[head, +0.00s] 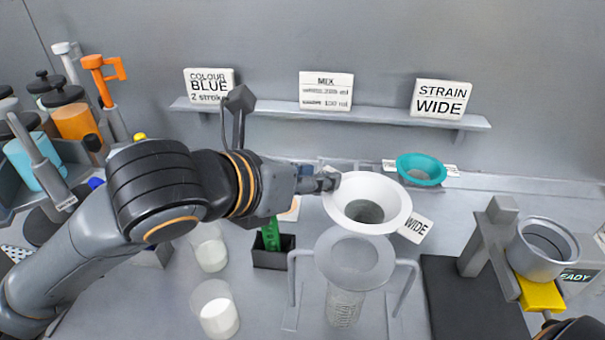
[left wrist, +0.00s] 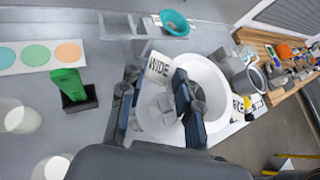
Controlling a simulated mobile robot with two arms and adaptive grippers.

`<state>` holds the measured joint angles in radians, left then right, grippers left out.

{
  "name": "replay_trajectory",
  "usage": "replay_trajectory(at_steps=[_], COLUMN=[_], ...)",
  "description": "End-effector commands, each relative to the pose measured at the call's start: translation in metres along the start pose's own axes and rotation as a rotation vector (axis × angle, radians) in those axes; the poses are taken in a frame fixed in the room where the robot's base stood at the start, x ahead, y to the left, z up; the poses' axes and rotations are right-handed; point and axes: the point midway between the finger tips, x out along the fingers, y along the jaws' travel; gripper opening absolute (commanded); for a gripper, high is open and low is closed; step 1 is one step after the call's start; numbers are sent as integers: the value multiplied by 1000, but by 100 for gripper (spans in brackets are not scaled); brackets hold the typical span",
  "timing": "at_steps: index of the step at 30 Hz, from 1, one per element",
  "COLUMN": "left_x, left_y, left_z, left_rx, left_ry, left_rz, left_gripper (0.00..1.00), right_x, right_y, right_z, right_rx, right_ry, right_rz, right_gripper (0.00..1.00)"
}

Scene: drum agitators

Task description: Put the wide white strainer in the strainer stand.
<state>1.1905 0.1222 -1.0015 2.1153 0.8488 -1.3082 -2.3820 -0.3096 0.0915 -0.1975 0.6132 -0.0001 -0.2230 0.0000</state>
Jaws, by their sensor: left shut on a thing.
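The wide white strainer (head: 397,199), a white bowl with a grey mesh bottom, is held by its left rim in my left gripper (head: 328,182), which is shut on it. It is in the air above and slightly behind the strainer stand (head: 293,285), and apart from it as far as I can tell. The stand has grey side legs and a translucent funnel-like top (head: 352,262), with a clear marked vessel (head: 344,308) below. In the left wrist view the strainer (left wrist: 216,82) shows right of the fingers (left wrist: 157,88), which partly cover the stand.
A teal strainer (head: 421,169) sits at the back below the STRAIN WIDE sign (head: 440,99). A green item (head: 271,235) stands in a black holder left of the stand. Two white-filled cups (head: 215,309) are further left. A grey press-like device with a pot (head: 543,250) stands right.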

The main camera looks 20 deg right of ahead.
Motion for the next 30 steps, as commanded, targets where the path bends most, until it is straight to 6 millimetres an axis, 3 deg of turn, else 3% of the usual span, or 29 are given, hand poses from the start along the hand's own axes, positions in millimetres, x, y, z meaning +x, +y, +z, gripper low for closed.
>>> replay_trajectory(at_steps=[7,14,30], left_x=[11,20,40], left_y=[4,7,14], left_z=[-20,-36,-72], left_rx=[0,-2,0], left_ry=[1,-1,1], left_rz=[0,0,3], left_gripper=[0,0,0], right_x=[22,39,66], right_y=[-1,-14,-10], right_z=[-4,-17,-10], right_rx=[1,6,1], right_ry=[8,31,23], right_rz=[0,-16,-10], right_gripper=[40,40,40])
